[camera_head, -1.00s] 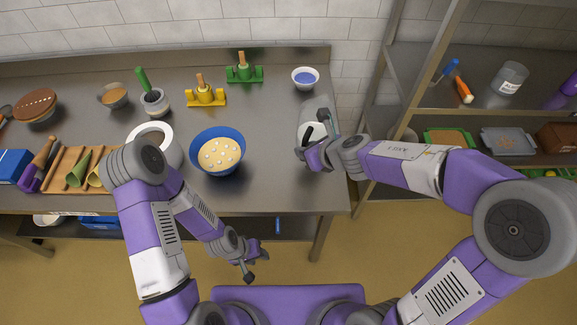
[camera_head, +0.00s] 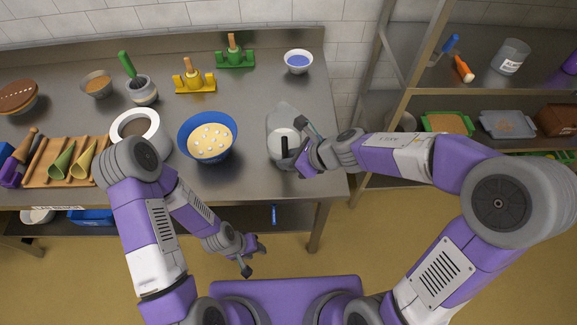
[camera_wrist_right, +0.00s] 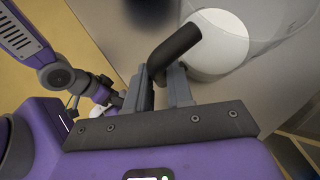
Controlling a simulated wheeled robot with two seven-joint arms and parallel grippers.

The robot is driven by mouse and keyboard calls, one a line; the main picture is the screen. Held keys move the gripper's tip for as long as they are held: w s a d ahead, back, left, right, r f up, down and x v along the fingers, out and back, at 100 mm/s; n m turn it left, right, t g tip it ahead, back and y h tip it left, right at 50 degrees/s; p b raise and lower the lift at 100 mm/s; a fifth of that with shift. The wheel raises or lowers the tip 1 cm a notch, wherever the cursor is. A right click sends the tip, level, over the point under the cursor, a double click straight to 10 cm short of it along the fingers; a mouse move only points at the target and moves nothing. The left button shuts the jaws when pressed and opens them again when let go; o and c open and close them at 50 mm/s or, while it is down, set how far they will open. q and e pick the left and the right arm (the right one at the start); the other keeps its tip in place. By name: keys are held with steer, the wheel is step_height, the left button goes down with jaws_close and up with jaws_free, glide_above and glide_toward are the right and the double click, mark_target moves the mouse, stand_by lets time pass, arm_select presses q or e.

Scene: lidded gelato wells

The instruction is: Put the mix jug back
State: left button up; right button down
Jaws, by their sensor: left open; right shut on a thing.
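The mix jug (camera_head: 281,121) is clear with white mix in its lower part and a black handle. It is at the right part of the steel counter, right of the blue bowl. My right gripper (camera_head: 303,160) is shut on the jug's handle. In the right wrist view the black handle (camera_wrist_right: 178,47) passes between the two fingers (camera_wrist_right: 162,88), with the white mix beyond it. Whether the jug's base touches the counter I cannot tell. My left gripper (camera_head: 250,258) is open and empty, low in front of the counter.
A blue bowl (camera_head: 185,130) of pale batter stands left of the jug. A white-rimmed pot (camera_head: 159,119), yellow stand (camera_head: 194,83), green stand (camera_head: 236,59) and small bowl (camera_head: 298,62) are on the counter (camera_head: 250,100). A shelf rack (camera_head: 440,98) stands right. Counter behind the jug is clear.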

step_height(320, 180, down, 3)
steer(key=shift+r+b, duration=0.15)
steer(key=shift+b, duration=0.55)
steer(key=shift+r, duration=0.1)
steer(key=c, duration=1.4)
jaws_free()
steer(key=o, duration=0.4)
